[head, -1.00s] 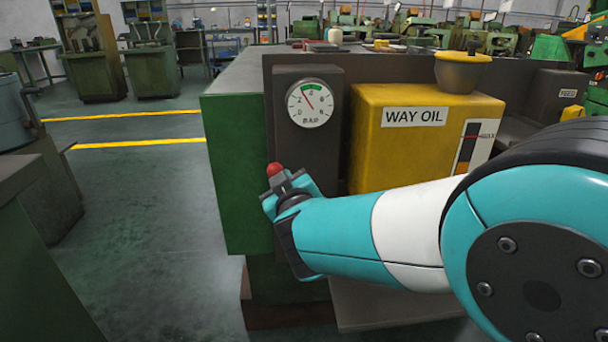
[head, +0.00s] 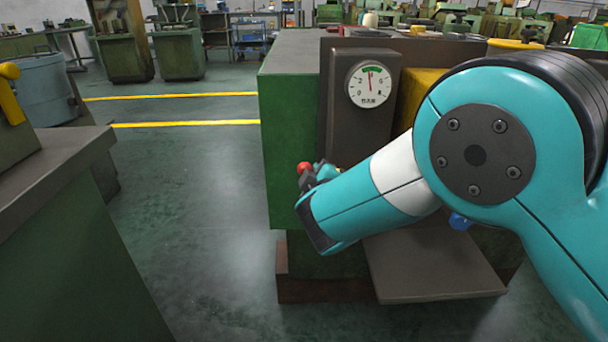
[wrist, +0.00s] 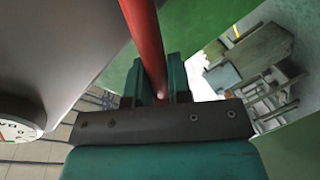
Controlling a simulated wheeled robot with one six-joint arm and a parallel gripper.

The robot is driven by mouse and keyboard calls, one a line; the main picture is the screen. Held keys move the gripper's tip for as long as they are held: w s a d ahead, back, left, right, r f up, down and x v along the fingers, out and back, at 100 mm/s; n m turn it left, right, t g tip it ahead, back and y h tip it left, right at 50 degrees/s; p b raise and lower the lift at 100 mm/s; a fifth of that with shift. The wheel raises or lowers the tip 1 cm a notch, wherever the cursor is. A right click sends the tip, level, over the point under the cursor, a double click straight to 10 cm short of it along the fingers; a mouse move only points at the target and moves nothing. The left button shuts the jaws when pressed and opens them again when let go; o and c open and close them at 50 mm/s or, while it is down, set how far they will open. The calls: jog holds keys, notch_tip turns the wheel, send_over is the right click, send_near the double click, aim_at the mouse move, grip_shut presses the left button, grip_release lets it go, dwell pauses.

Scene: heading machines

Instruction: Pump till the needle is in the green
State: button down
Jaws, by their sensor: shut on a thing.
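The pressure gauge (head: 371,84) is white and round, on the dark panel of a green machine. Its red needle points almost straight up, at the left part of the short green arc; the small size makes its exact place hard to tell. A slice of the gauge also shows at the left edge of the wrist view (wrist: 14,131). The red pump lever (wrist: 145,35) runs between the teal fingers of my gripper (wrist: 161,82), which is shut on it. In the head view the lever's red knob (head: 304,168) shows just beyond my gripper (head: 314,178); the lever's base is hidden.
The yellow way oil tank (head: 418,92) is mostly hidden behind my arm. A flat grey ledge (head: 435,270) juts out low at the machine's front. A green bench with a grey top (head: 60,170) stands at the left. The floor between is clear.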

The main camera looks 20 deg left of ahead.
jog(key=shift+s+a+r, duration=0.1)
jog(key=shift+a+r, duration=0.1)
jog(key=shift+a, duration=0.05)
jog(key=c, duration=1.1)
grip_release()
jog(key=shift+d+f, duration=0.1)
jog(key=shift+d, duration=0.05)
jog(key=shift+b+v, duration=0.7)
jog(key=shift+v, duration=7.95)
